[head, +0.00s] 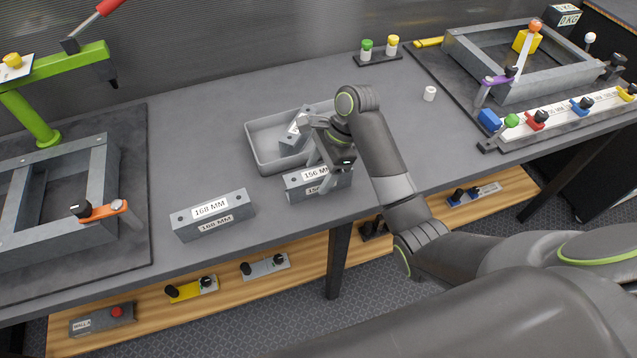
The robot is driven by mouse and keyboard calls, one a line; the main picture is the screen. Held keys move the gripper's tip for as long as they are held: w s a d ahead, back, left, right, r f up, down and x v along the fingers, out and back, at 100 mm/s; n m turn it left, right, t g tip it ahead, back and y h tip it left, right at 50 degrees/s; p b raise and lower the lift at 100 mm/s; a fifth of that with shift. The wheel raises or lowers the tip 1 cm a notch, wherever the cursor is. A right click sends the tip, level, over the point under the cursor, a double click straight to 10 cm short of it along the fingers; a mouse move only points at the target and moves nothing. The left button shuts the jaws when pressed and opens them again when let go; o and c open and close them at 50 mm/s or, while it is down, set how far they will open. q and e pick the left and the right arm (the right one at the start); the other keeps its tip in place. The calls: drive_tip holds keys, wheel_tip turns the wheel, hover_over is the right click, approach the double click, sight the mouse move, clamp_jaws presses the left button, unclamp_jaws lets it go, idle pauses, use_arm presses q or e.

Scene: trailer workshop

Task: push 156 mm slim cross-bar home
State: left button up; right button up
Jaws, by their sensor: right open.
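A grey cross-bar labelled 156 MM (296,192) stands on the bench just in front of a grey tray. My right gripper (322,172) is open at this bar, with its fingers low over the bar's right part and covering some of the label. I cannot tell whether the fingers touch it. A grey frame (108,165) lies on a dark mat at the left, and a second grey frame (462,55) sits at the back right. Which frame the bar belongs to does not show. My left gripper is out of view.
The tray (262,155) holds another labelled block (296,130). A larger bar labelled 168 MM (212,216) stands to the left. A green clamp arm (65,65) rises over the left frame. A small white cylinder (430,93) stands right of my arm.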

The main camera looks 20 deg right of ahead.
drive_tip(key=shift+x, duration=1.25)
drive_tip(key=shift+r, duration=0.1)
drive_tip(key=c, duration=1.1)
